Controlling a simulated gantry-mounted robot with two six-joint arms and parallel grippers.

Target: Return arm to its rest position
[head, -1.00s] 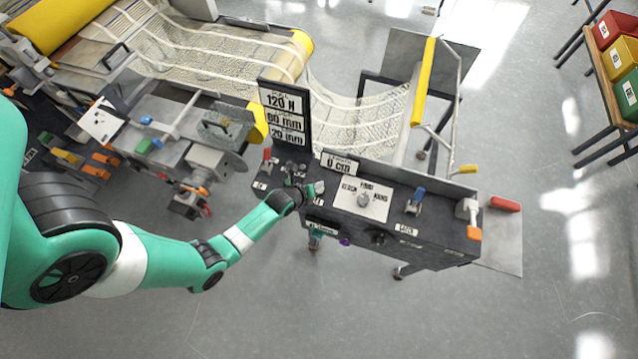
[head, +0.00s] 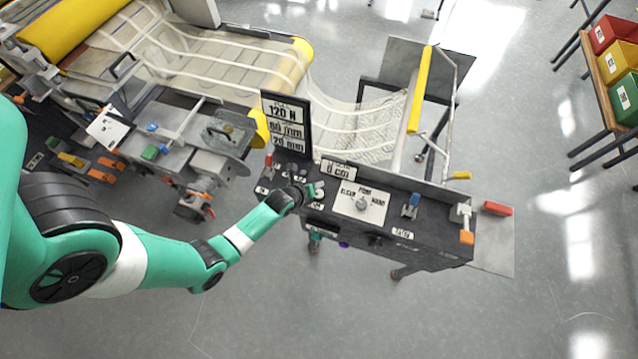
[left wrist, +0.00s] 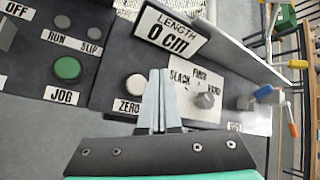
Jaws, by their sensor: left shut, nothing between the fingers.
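My left arm (head: 165,262) reaches from the left to the dark control console (head: 430,238). Its gripper (head: 312,190) is at the console's left part, and its fingers are shut and empty. The selector knob (left wrist: 207,100), on a white plate, is to the right of the fingers. My right gripper is in neither view.
The green JOG button (left wrist: 67,68) is left of the fingers. A black sign (head: 287,125) stands upright behind the gripper. The mesh web (head: 190,50) and its machine fill the upper left. Colored bins (head: 622,55) sit at the right. The floor in front is clear.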

